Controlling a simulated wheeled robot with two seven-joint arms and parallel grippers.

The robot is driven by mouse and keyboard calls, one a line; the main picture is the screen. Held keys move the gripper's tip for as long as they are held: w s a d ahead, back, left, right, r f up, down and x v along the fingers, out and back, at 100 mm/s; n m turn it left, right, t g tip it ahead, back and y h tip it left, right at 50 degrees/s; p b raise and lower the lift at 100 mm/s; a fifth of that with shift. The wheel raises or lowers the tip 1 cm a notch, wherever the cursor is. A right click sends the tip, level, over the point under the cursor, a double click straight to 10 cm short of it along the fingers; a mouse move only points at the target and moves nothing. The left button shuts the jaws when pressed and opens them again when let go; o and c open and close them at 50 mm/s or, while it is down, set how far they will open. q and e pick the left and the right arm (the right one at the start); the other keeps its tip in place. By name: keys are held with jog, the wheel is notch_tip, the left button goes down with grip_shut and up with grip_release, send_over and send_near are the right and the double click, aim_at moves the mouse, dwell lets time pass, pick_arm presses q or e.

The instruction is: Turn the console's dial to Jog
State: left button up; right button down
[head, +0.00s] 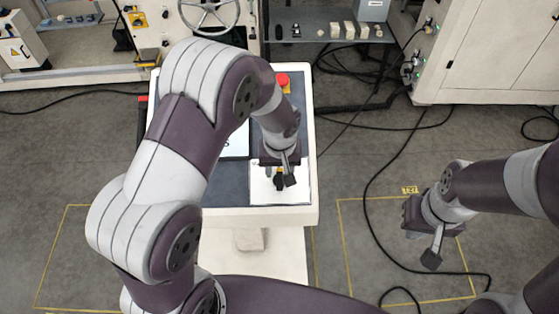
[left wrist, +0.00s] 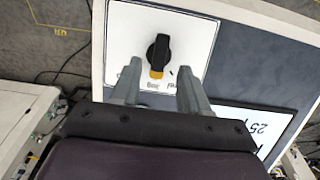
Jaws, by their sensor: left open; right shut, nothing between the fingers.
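The console (head: 226,187) has a dark top with a pale rim. On it, a white plate (left wrist: 122,35) carries the black dial (left wrist: 158,50), an elongated knob with a yellow mark at its lower end in the left wrist view. Small lettering below the dial is too small and partly hidden to read. My left gripper (left wrist: 159,70) is open over the plate, one finger on each side of the dial's lower end, with gaps visible. The dial (head: 279,182) is partly hidden by this gripper in the head view. My right gripper (head: 432,254) is shut and empty, over the floor right of the console.
A red button (head: 282,79) stands at the console's far edge. A white screen or label panel (left wrist: 250,128) lies beside the dial's plate. Machines with a handwheel (head: 208,12) and a cabinet (head: 490,55) stand behind. Black cables (head: 372,205) run across the floor at right.

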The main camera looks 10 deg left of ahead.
aim_at(280, 185)
pick_arm(q)
notch_tip(280, 185, up, 8)
jog(key=s+b, duration=0.1)
jog(key=shift+r, duration=0.25)
jog(key=shift+s+d, duration=0.1)
jog(key=s+a+f+m, duration=0.1)
jog(key=s+a+m, duration=0.2)
jog(key=s, duration=0.9)
jog(key=a, duration=0.3)
jog(key=shift+a+f+b, duration=0.15)
jog(key=shift+f+b, duration=0.25)
jog(key=shift+s, duration=0.2)
